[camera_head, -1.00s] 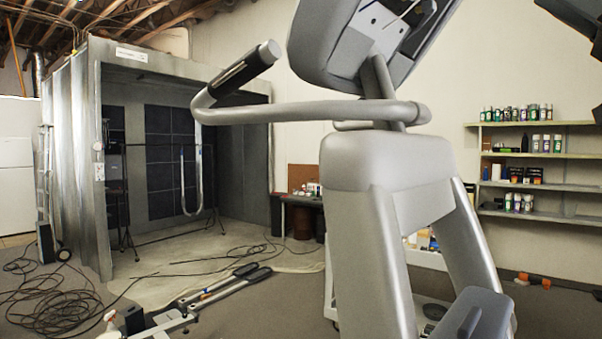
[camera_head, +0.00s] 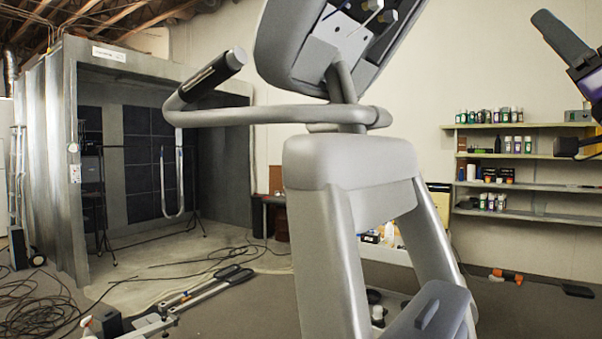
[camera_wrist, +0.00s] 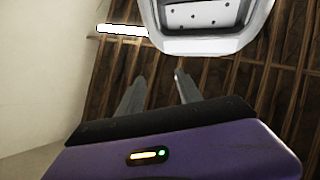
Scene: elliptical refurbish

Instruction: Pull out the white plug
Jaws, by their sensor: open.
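The grey elliptical machine (camera_head: 350,165) stands in the middle of the head view. Its tilted console (camera_head: 290,45) is cut off by the top edge. Small cylindrical pieces, one pale (camera_head: 373,5), stick out of the console's exposed panel; I cannot tell whether one is the white plug. The console also shows at the top of the wrist view (camera_wrist: 205,42), with a pale, dotted panel. My gripper (camera_wrist: 158,76) is open, its two grey fingers apart and nothing visible between them. Part of my purple-marked arm end shows at the right edge of the head view, apart from the machine.
A handlebar (camera_head: 260,115) reaches left from the machine. Shelves with bottles (camera_head: 525,155) line the right wall. A grey booth (camera_head: 65,150) stands at the left. Cables (camera_head: 40,305) and a long detached part (camera_head: 205,290) lie on the floor.

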